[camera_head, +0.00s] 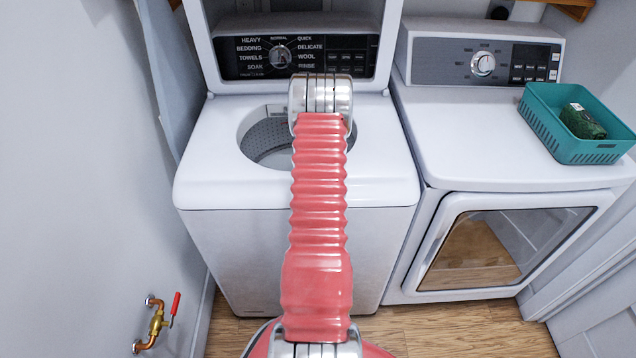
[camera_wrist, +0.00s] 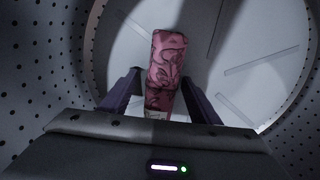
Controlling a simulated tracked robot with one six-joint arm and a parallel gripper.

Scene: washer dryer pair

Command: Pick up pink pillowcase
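The pink pillowcase (camera_wrist: 166,62) shows in the wrist view as a folded pink bundle with a dark swirling pattern. It is inside the washer drum (camera_wrist: 112,40), in front of the pale drum bottom. My gripper (camera_wrist: 160,88) has its two dark fingers apart, one on each side of the bundle's lower part. I cannot tell whether either finger touches it. In the head view my red arm reaches over the open top-loading washer (camera_head: 240,180); my gripper and the pillowcase are hidden there.
The perforated drum wall (camera_wrist: 40,70) surrounds my gripper closely. The washer's raised lid stands behind the opening (camera_head: 265,140). A dryer (camera_head: 480,150) is at the right, with a teal basket (camera_head: 585,150) holding a dark green item on top. A red-handled valve (camera_head: 160,318) is on the left wall.

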